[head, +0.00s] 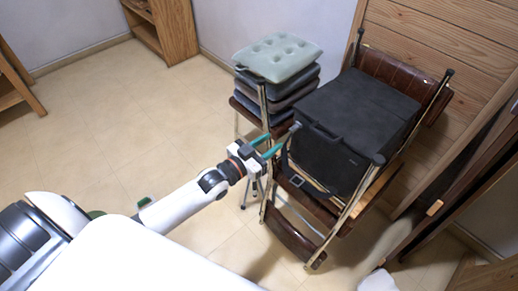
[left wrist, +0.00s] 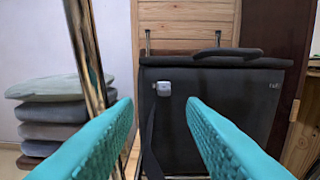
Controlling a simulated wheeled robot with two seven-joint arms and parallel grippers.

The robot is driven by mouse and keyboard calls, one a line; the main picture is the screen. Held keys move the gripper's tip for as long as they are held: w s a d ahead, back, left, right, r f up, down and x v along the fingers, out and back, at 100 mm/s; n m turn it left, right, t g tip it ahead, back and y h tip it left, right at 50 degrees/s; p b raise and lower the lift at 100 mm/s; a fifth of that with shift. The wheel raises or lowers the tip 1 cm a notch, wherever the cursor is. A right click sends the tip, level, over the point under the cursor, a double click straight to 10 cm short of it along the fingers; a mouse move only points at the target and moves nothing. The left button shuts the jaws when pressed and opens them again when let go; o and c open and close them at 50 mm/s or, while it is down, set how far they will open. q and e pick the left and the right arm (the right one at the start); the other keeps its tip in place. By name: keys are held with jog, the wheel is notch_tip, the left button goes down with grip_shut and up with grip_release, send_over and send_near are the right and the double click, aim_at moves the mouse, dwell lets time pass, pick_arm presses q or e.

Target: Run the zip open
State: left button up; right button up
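A black box-shaped case (head: 352,118) rests on a metal-framed chair in the head view. In the left wrist view the case (left wrist: 225,110) shows its upright face, with a dark handle (left wrist: 228,53) along the top. A small silver-white fitting (left wrist: 164,88) sits near the upper left of that face; I cannot tell if it is the zip pull. My left gripper (head: 283,134) is open with teal fingers, close to the case's left side. My right gripper is not in view.
A stack of grey-green cushions (head: 278,58) stands on a chair just left of the case. A metal chair post (left wrist: 88,50) rises near my left finger. Brown chair parts (head: 292,238) lie below. Wooden panels stand behind and right. The floor (head: 120,110) at left is clear.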

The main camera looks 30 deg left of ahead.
pick_arm(q)
jog(key=v, duration=0.4)
jog(key=shift+w, duration=0.1)
dwell(0.3)
jog(key=s+a+f+n+g+y+p, duration=0.15)
jog(key=s+f+g+y, duration=0.35)
jog(key=f, duration=0.9)
jog(key=s+a+f+n+g+p, duration=0.1)
jog(key=s+a+f+g+p, duration=0.2)
jog(key=s+f, duration=0.75)
jog(key=s+d+f+g, duration=0.1)
jog(key=s+f+g, duration=0.1)
jog(key=s+f, duration=0.3)
jog(key=s+d+f+g+p, duration=0.1)
jog(key=s+f, duration=0.4)
jog(key=s, duration=0.7)
jog(key=s+d+f+g+y+p, duration=0.1)
jog(key=s+d+f+g, duration=0.1)
jog(key=s+f+g, duration=0.3)
jog(key=s+m, duration=0.1)
jog(key=s, duration=0.2)
jog(key=shift+s+d+f, duration=0.3)
jog(key=shift+d+f, duration=0.1)
